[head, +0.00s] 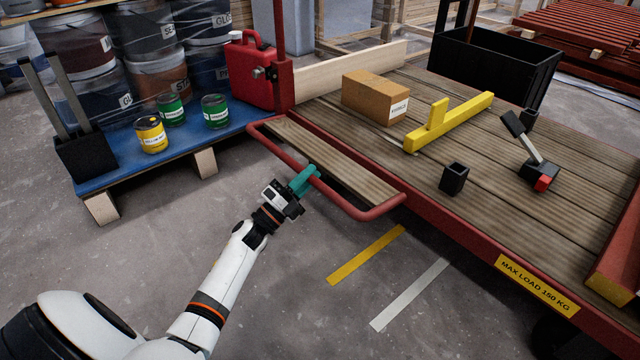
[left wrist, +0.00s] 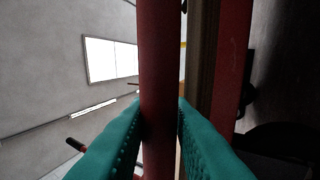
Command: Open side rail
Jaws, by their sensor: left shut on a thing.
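The side rail (head: 352,207) is a red tube frame along the near left side of the cart (head: 450,212), with a wooden board (head: 335,160) inside its outline. It looks folded outward, lying about level with the cart deck. My left gripper (head: 308,178) is shut on the rail's outer tube, near the middle of its length. In the left wrist view the red tube (left wrist: 158,75) runs between the teal fingers, one on each side. My right gripper is in neither view.
A cardboard box (head: 375,97), a yellow batten piece (head: 448,120), a black cup (head: 454,178) and a black bin (head: 495,65) are on the deck. A blue pallet (head: 190,142) with paint cans and a red canister (head: 250,72) stands left. The floor in front is clear.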

